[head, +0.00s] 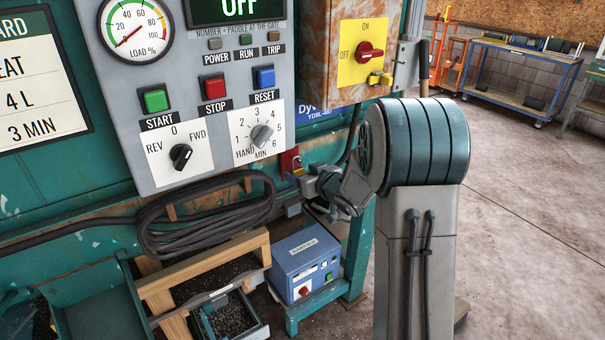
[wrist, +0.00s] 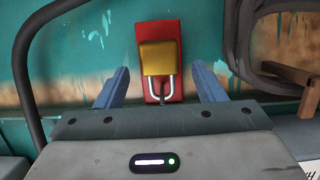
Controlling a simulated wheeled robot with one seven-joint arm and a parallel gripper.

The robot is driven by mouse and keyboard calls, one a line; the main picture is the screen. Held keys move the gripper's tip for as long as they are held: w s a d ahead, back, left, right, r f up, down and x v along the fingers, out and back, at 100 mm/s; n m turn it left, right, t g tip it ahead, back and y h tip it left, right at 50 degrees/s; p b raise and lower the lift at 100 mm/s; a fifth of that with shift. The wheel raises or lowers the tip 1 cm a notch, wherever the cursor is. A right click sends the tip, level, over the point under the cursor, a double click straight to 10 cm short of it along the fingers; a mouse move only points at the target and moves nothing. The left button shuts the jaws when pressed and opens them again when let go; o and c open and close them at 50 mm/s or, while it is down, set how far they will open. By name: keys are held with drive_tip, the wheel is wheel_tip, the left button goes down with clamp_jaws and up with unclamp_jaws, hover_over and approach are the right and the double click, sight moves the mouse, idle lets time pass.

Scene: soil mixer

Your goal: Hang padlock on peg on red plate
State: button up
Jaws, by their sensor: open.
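The red plate (head: 286,162) is on the teal machine wall, below the grey control panel. It fills the middle of the wrist view (wrist: 175,32). A padlock with a gold body (wrist: 159,57) and silver shackle (wrist: 151,90) lies in front of the plate. In the wrist view the shackle points down, toward my gripper. The peg is hard to make out, so I cannot tell for certain whether the shackle is around it. My gripper (wrist: 162,85) is open, one finger on each side of the padlock with gaps on both sides. The head view mostly hides the padlock.
A coiled black cable (head: 205,215) hangs left of the plate. A yellow isolator plate with a red knob (head: 368,51) is above right. A blue box (head: 306,266) stands below, beside a wooden frame (head: 205,270). Open floor (head: 530,200) lies to the right.

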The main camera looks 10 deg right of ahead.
drive_tip(key=s+d+r+m+h, duration=0.1)
drive_tip(key=s+d+r+h, duration=0.15)
drive_tip(key=s, duration=0.25)
drive_tip(key=s+d+r+m+g+h+b, duration=0.1)
drive_tip(key=s+d+h, duration=0.15)
drive_tip(key=s, duration=0.25)
drive_tip(key=s+d+r+m+h, duration=0.1)
drive_tip(key=s+d, duration=0.2)
drive_tip(key=s, duration=0.3)
drive_tip(key=s+a+f+g, duration=0.1)
drive_tip(key=s+a+g, duration=0.3)
drive_tip(key=s, duration=0.7)
drive_tip(key=s+a+f+m+g, duration=0.1)
drive_tip(key=s+a+g, duration=0.3)
drive_tip(key=s, duration=0.6)
drive_tip(key=shift+s+f+m+g, duration=0.3)
drive_tip(key=shift+s+f+g, duration=0.1)
drive_tip(key=shift+f+g, duration=0.45)
drive_tip(key=shift+r, duration=0.1)
